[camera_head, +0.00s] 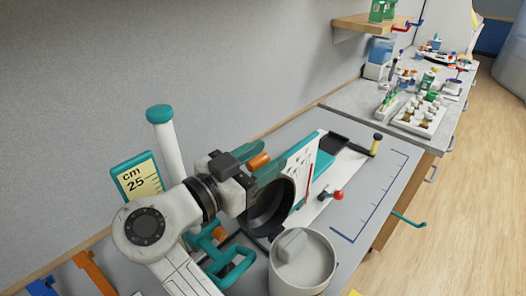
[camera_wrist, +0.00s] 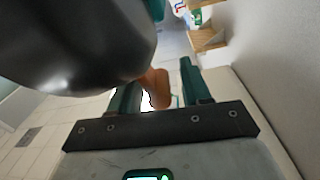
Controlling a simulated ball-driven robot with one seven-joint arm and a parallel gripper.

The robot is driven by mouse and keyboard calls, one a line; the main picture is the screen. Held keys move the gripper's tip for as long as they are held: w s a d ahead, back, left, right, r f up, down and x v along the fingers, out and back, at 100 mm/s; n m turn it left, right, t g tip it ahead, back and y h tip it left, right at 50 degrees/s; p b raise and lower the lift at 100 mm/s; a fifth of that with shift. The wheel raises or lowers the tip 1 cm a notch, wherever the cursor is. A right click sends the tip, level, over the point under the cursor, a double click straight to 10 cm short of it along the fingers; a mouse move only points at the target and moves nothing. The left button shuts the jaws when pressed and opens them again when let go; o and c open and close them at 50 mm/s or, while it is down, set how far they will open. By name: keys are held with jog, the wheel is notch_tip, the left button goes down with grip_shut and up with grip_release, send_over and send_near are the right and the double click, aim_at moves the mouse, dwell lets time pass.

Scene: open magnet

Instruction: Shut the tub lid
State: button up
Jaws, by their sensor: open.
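My gripper (camera_head: 268,163) is open, with its teal fingers reaching right above a dark round part. This dark, hollow-looking part (camera_head: 265,212) stands tilted on the bench and looks like the tub or its raised lid; I cannot tell which. An orange-brown handle-like piece (camera_head: 259,161) shows by the fingers. In the wrist view, the orange-brown piece (camera_wrist: 158,88) appears between the two fingers, and I cannot tell whether they touch it. A large dark rounded surface (camera_wrist: 75,40) fills the upper left there. My arm hides part of the area.
A pale grey round container (camera_head: 302,268) with a block-like shape at its top stands in front. A white panel (camera_head: 308,178) and a red-knobbed lever (camera_head: 337,195) are to the right. A white post with a teal cap (camera_head: 160,115) stands behind my arm. The bench's right front is clear.

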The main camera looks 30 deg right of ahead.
jog(key=shift+d, duration=0.2)
grip_shut()
dwell(0.4)
